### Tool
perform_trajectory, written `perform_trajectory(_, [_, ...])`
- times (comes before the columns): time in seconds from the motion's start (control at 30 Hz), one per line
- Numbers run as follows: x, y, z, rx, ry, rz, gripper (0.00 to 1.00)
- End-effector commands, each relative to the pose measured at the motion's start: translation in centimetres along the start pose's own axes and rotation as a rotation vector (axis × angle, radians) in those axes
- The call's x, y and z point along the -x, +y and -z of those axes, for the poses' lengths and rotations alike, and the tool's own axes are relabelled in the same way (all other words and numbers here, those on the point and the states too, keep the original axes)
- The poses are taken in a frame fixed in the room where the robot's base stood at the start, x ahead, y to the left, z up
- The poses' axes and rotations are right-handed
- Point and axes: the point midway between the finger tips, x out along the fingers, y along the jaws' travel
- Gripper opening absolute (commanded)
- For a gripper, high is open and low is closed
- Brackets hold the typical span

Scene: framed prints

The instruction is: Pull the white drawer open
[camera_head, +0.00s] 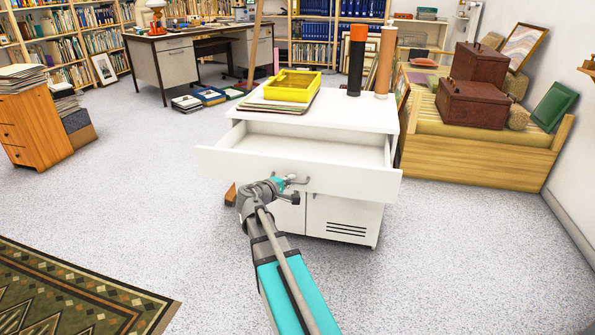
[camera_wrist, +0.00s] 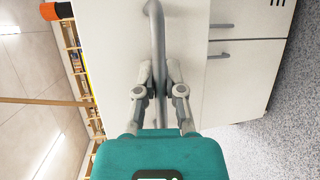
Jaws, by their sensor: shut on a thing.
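The white drawer (camera_head: 300,168) stands pulled out from the top of a white cabinet (camera_head: 340,218), and its empty inside shows in the head view. Its front also shows in the wrist view (camera_wrist: 110,50). My gripper (camera_head: 284,184) is at the middle of the drawer front. In the wrist view my gripper (camera_wrist: 165,90) has its two fingers closed about the grey bar handle (camera_wrist: 157,40) of the drawer. The fingers and wrist hide part of the handle in the head view.
On the cabinet top are a yellow tray (camera_head: 291,86), a black tube (camera_head: 356,66) and a brown tube (camera_head: 385,62). A wooden bench (camera_head: 480,160) with cases stands at right. A patterned rug (camera_head: 70,295) lies front left. The grey floor around the cabinet front is clear.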

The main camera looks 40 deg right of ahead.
Motion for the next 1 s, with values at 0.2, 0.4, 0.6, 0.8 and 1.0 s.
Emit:
perform_trajectory(0.2, [1.8,-0.2,-0.2,0.003,0.013,-0.007,0.0])
perform_trajectory(0.4, [2.0,-0.2,-0.2,0.003,0.012,-0.008,0.0])
perform_trajectory(0.6, [1.9,-0.2,-0.2,0.003,0.012,-0.008,0.14])
perform_trajectory(0.8, [1.9,-0.2,-0.4,0.002,0.008,-0.005,0.48])
perform_trajectory(1.0, [1.9,-0.3,-0.5,0.001,0.005,-0.003,0.48])
